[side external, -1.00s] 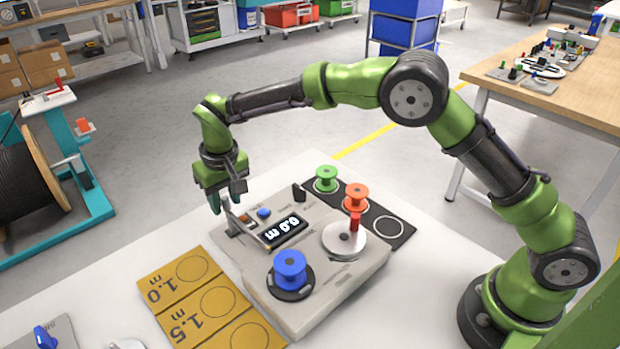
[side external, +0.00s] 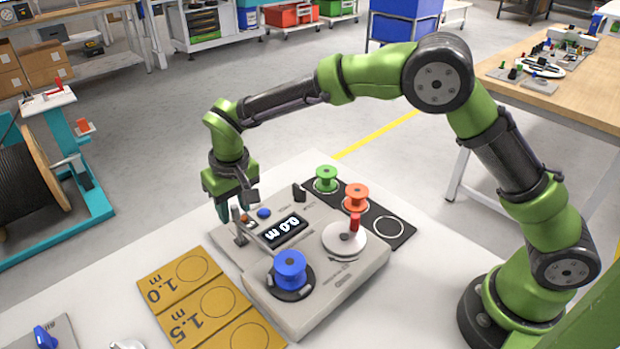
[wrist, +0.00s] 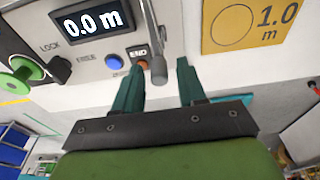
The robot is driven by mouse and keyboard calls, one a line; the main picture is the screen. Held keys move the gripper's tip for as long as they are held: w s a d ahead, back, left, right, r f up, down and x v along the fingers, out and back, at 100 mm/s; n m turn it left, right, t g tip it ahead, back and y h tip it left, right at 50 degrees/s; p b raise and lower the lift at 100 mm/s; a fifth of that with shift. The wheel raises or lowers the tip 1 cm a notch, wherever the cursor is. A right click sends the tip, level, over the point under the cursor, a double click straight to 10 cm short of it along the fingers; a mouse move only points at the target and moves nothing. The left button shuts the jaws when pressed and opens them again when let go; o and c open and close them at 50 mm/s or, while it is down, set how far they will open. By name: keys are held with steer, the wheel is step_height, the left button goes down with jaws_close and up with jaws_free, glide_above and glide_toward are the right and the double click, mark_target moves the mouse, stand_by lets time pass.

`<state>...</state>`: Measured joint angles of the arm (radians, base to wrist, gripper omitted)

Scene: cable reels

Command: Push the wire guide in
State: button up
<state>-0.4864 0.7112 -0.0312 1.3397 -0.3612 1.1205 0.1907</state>
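The wire guide is a grey metal post and bar at the left end of the grey measuring machine (side external: 335,285). In the side view the guide (side external: 239,228) stands just below my gripper (side external: 237,206). In the wrist view the guide (wrist: 157,65) appears between my two teal fingertips, closer to the left one. My gripper (wrist: 160,72) is open, with a clear gap between the fingers. I cannot tell whether a finger touches the guide. The machine's display (side external: 283,231) reads 0.0 m.
A blue spool (side external: 290,268) and a white disc with a red handle (side external: 345,240) sit on the machine. Green (side external: 326,178) and orange (side external: 355,196) spools stand behind on a black strip. Yellow length mats (side external: 180,282) lie at the front left. A blue button (side external: 264,212) is close to the gripper.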

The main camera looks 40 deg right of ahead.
step_height(320, 180, up, 7)
stand_by(0.6)
stand_by(1.1)
